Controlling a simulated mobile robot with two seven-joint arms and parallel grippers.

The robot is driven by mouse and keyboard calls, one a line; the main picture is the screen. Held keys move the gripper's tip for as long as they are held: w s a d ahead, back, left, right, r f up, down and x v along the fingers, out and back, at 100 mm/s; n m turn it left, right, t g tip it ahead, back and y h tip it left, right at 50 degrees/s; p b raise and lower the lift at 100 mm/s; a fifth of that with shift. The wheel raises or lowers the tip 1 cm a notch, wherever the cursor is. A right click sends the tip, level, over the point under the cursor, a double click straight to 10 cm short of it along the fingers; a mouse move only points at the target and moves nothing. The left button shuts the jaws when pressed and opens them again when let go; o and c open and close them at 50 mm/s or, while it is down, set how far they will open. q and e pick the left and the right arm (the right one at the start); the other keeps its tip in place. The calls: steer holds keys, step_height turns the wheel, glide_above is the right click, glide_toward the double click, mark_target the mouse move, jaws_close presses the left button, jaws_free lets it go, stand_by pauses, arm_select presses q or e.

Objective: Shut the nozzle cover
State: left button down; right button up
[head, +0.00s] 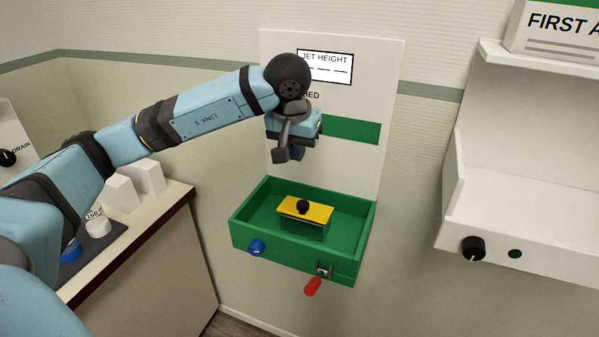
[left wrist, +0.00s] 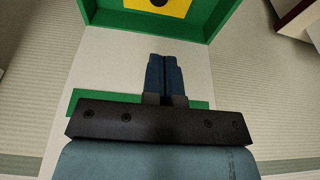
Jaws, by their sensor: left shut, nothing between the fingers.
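The nozzle cover appears to be the yellow plate (head: 305,209) with a round black knob (head: 303,206), sitting on a green block inside the green basin (head: 362,241). The plate lies about level across the block's top; whether it is fully seated I cannot tell. My left gripper (head: 282,154) is above and behind the basin, in front of the white back panel, apart from the cover. In the left wrist view its fingers (left wrist: 167,72) are together with nothing between them, and the yellow plate (left wrist: 150,5) shows at the top edge. My right gripper is not in view.
A blue knob (head: 256,246) and a red lever (head: 313,286) stick out from the basin's front. A white panel with a "JET HEIGHT" display (head: 325,67) rises behind it. A white shelf unit (head: 520,160) is at right; a counter (head: 160,215) with white blocks is at left.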

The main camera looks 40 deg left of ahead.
arm_select(q)
steer(key=w+g+h+p, duration=0.1)
steer(key=w+g+p, duration=0.2)
steer(key=w, duration=0.1)
steer(key=p, duration=0.2)
glide_toward(303, 203)
steer(key=shift+g, duration=0.3)
step_height(303, 203, down, 7)
steer(key=shift+f, duration=0.25)
